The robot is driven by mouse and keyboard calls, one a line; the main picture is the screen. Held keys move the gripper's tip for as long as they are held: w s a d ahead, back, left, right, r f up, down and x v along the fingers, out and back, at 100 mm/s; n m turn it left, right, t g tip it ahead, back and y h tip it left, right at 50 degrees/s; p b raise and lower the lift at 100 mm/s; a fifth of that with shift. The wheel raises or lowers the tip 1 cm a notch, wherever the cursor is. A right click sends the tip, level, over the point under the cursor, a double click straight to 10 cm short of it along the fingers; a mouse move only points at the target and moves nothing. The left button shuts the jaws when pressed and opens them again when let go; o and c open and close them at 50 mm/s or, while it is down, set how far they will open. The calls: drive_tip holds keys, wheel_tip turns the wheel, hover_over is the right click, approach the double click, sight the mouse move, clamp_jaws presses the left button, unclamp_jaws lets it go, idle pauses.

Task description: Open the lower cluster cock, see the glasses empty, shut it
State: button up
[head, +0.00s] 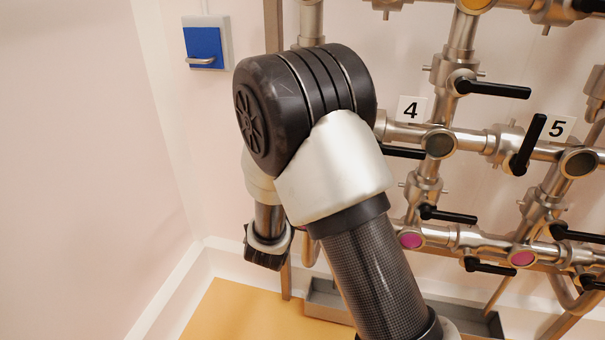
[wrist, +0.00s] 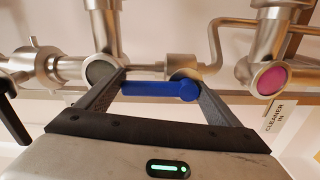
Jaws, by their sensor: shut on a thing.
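In the wrist view my gripper (wrist: 160,80) is shut on a blue lever handle (wrist: 150,89), which lies across the picture between the two fingers. Its round hub is at its right end, just under a steel valve body (wrist: 182,66). The lever runs roughly along the short pipe behind it. A grey sight glass (wrist: 101,73) is left of the lever, and a magenta sight glass (wrist: 271,79) is to the right. In the head view my gripper and the blue lever are hidden behind my arm. Magenta glasses (head: 411,240) and grey glasses (head: 438,143) show on the pipes there.
Several black levers (head: 492,89) stick out from the pipework near my arm, by plates marked 4 (head: 411,109) and 5 (head: 556,128). A "cleaner in" label (wrist: 277,118) hangs at right. A blue wall box (head: 204,47) is at upper left. The left wall is bare.

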drive_tip(key=o, duration=1.4)
drive_tip(key=shift+d, duration=0.1)
drive_tip(key=shift+s, duration=0.15)
drive_tip(key=p+v, duration=0.1)
drive_tip(key=v, duration=1.6)
drive_tip(key=shift+s, duration=0.1)
